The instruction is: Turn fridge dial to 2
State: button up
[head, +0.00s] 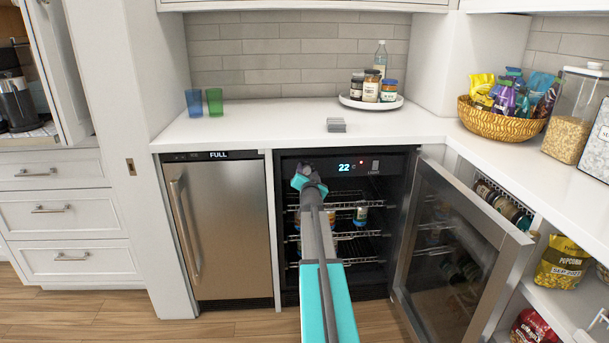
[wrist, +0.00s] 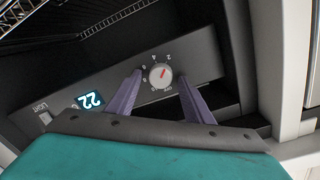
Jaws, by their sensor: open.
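My gripper (wrist: 161,81) is open, with one purple finger on each side of the dial. I cannot tell whether the fingers touch it. In the head view my gripper (head: 309,178) is at the panel's left part and hides the dial.
The fridge's glass door (head: 455,245) stands open to the right of my arm. The panel's lit display (head: 344,167) reads 22. Wire shelves (head: 345,235) with a few jars lie below. A closed steel appliance (head: 222,225) stands to the left, under the white counter (head: 250,126).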

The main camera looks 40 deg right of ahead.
jog(key=shift+s+a, duration=0.1)
jog(key=p+v, duration=0.1)
jog(key=v, duration=1.2)
jog(key=shift+s+a, duration=0.2)
dwell(0.4)
dwell(0.4)
